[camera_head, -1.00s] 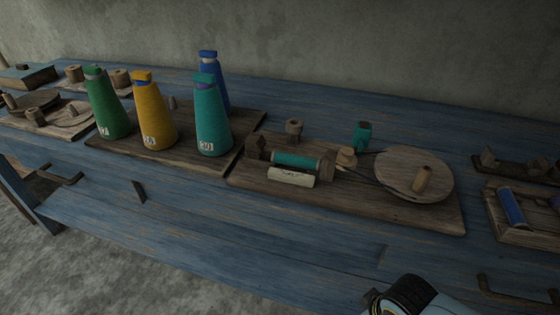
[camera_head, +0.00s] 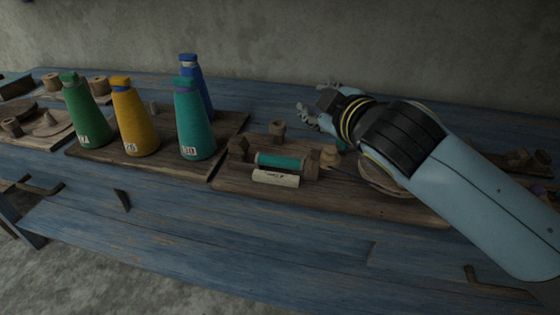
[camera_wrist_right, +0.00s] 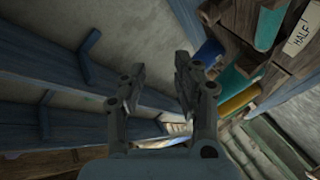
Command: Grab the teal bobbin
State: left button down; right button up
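The teal bobbin (camera_head: 280,161) lies horizontally between wooden holders on a wooden board, behind a cream label. In the right wrist view, a teal cylinder beside the label, apparently this bobbin (camera_wrist_right: 268,25), shows at the upper right. My right gripper (camera_head: 312,102) is above and behind the board, up and to the right of the bobbin, not touching it. Its fingers stand apart with nothing between them; they also show in the right wrist view (camera_wrist_right: 158,85). My left gripper is out of view.
Green (camera_head: 85,112), yellow (camera_head: 134,120), teal (camera_head: 194,122) and blue (camera_head: 201,85) thread cones stand left of the bobbin. A small wooden spool (camera_head: 277,131) stands behind it. My right arm covers much of the round wooden disc (camera_head: 378,182). The blue table's front is mostly clear.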

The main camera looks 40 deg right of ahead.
jog(key=w+a+r+n+t+y, duration=0.3)
jog(key=w+a+r+n+y, duration=0.25)
jog(key=n, duration=0.55)
jog(key=w+a+r+n+t+y, duration=0.25)
jog(key=a+r+n+y, duration=0.25)
jog(key=r+n+y, duration=0.35)
jog(key=n+g+h, duration=0.4)
jog(key=n+g, duration=1.4)
send_near(280, 162)
jog(key=f, duration=0.1)
jog(key=w+f, duration=0.1)
jog(key=shift+w+a+f, duration=0.25)
jog(key=shift+a+f, duration=0.1)
jog(key=shift+a, duration=0.05)
jog(key=x, duration=0.6)
jog(key=shift+s, duration=0.15)
jog(key=shift+d, duration=0.1)
grip_shut()
